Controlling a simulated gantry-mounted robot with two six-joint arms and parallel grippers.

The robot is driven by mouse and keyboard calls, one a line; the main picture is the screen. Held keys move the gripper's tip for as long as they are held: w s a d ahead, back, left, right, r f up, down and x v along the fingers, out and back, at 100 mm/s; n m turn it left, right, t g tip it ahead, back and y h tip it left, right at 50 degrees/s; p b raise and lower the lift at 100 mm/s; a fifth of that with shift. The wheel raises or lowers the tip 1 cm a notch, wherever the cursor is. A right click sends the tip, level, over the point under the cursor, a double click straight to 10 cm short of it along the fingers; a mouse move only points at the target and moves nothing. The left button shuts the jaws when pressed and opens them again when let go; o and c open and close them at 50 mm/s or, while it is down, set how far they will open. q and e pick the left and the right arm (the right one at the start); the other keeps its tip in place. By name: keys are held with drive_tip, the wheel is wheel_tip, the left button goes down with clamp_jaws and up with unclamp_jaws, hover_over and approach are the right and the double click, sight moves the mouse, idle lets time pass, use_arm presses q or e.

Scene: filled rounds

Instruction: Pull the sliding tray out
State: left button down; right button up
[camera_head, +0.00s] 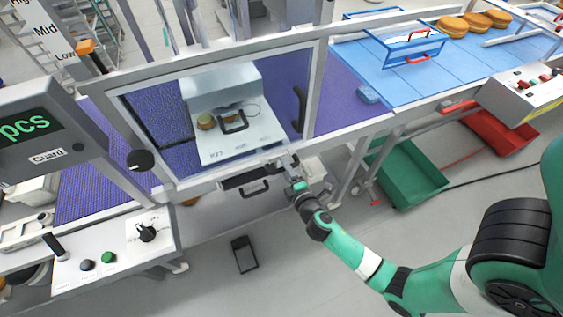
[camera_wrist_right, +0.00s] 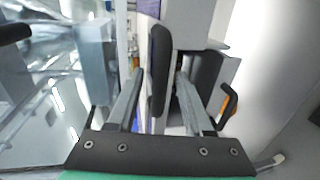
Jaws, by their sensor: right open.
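Behind the guard's clear panel, a pale flat tray (camera_head: 245,146) with a black handle (camera_head: 233,123) sits at a grey machine, with small round filled pieces (camera_head: 205,121) near its back. A dark drawer-like unit with a black loop handle (camera_head: 255,188) is below the guard frame. I cannot tell which of the two is the sliding tray. My right gripper (camera_head: 290,164) is open at the frame's lower right edge, right of the drawer-like unit. In the right wrist view, a black upright bar (camera_wrist_right: 159,62) shows between its fingers (camera_wrist_right: 157,88); contact is unclear. My left gripper is out of view.
The framed guard (camera_head: 318,80) with a black side handle (camera_head: 300,110) stands in front of the pale tray. A button panel (camera_head: 115,250) is at lower left. A blue conveyor (camera_head: 400,75) and green bin (camera_head: 405,175) are at right. Floor below is mostly clear.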

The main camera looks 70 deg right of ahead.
drive_tip(key=x, duration=0.3)
drive_tip(key=shift+w+d, duration=0.2)
clamp_jaws()
idle(1.3)
